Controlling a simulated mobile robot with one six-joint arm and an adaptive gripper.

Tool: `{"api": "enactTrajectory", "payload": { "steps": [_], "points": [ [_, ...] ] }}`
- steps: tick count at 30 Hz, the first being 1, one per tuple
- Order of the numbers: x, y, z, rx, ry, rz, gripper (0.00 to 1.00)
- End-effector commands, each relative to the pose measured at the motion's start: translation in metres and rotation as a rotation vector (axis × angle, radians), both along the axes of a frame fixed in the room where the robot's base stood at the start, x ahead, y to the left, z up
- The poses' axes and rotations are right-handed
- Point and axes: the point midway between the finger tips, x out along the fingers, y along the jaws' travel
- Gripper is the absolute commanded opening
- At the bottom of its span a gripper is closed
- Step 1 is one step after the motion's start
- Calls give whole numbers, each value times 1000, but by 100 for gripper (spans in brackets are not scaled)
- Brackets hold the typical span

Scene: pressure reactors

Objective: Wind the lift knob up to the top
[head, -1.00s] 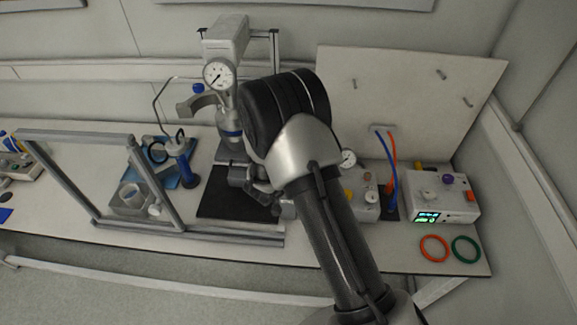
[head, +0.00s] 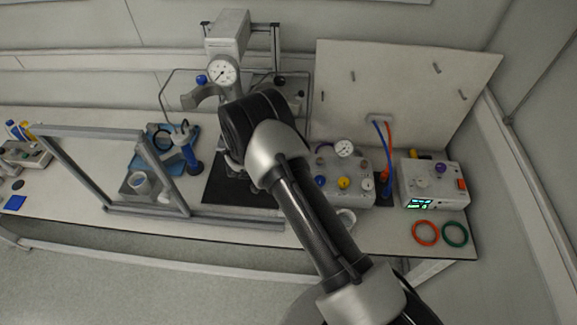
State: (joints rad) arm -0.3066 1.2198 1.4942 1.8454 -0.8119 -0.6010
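The reactor stand (head: 229,32) rises at the back centre, with a white-faced pressure gauge (head: 223,71) on its front. Two small dark knob-like parts show to the right of the stand, one high (head: 280,81) and one a little lower; I cannot tell whether either is the lift knob. My arm crosses in front of the stand's lower part and hides much of it.
Right of my arm are a control box (head: 354,194), a second box with a lit display (head: 436,187), and orange (head: 425,233) and green (head: 455,235) rings. A pegged panel (head: 400,85) stands behind.

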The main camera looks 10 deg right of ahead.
Motion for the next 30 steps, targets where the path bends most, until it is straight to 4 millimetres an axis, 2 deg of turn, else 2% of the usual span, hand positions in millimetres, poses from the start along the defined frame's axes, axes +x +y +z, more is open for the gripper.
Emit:
{"api": "enactTrajectory", "payload": {
  "steps": [10, 11, 19, 30],
  "points": [
    [1, -1, 2, -3, -4, -4, 25],
    [1, -1, 2, -2, -4, -4, 51],
    [1, -1, 1, -1, -2, -3, 69],
    [0, 1, 2, -1, -1, -1, 69]
  ]
}}
